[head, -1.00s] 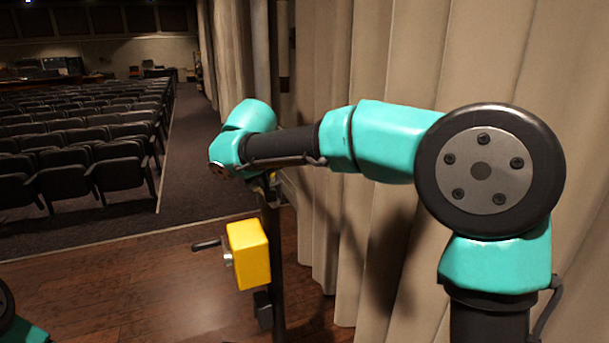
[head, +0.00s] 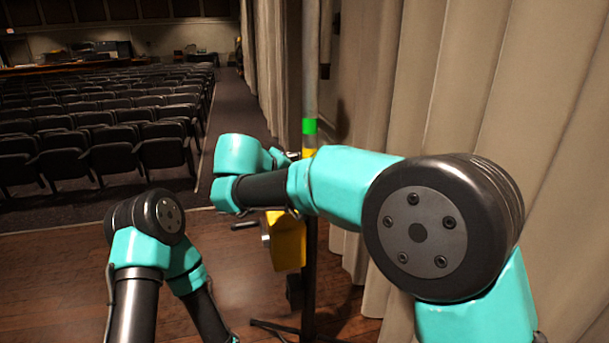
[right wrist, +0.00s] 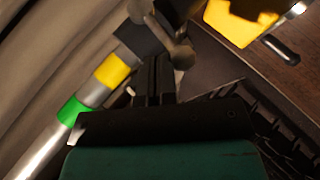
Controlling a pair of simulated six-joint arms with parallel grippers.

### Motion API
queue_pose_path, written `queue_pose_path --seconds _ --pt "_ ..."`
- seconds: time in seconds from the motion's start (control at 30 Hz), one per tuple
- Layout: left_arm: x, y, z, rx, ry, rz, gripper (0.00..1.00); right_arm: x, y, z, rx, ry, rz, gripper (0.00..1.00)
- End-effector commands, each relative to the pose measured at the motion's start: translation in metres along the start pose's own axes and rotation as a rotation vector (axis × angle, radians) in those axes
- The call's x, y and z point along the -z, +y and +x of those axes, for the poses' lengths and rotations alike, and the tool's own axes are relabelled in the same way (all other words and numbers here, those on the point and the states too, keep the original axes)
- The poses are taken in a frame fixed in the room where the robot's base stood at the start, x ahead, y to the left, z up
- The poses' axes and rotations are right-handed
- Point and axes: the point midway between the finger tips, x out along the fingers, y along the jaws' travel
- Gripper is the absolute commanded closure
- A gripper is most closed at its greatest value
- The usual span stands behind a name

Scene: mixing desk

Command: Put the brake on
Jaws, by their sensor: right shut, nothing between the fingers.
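A yellow box (head: 288,241) with a dark crank handle (head: 245,225) is fixed to an upright pole (head: 310,70) at the stage edge. The box and crank also show in the right wrist view (right wrist: 238,22), upper right. The pole has green (right wrist: 74,110) and yellow (right wrist: 111,71) bands. A grey lever with a rounded end (right wrist: 181,56) projects from a dark fitting on the pole. My right gripper (right wrist: 153,72) is shut and empty, its tips close beside this lever; contact is unclear. My forearm hides it in the head view. My left gripper is out of view.
Beige curtains (head: 460,80) hang close on the right. Rows of dark seats (head: 95,140) lie beyond the stage edge. The pole stands on dark legs (head: 275,325) on the wooden floor (head: 60,280). Left of the pole is open floor.

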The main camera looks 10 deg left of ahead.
Motion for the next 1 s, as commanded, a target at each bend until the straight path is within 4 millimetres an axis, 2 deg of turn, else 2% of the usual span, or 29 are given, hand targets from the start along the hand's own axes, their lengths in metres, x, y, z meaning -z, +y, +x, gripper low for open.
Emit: queue_pose_path --seconds 0.63,0.77,1.0 --pt "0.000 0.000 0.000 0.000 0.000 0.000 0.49 0.002 -0.004 -0.003 0.004 0.006 -0.003 1.00" --pt "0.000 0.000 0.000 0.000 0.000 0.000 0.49 0.002 0.004 -0.006 0.004 0.006 -0.002 1.00" --pt "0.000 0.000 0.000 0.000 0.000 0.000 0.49 -0.001 0.035 -0.022 0.003 0.005 0.000 1.00"
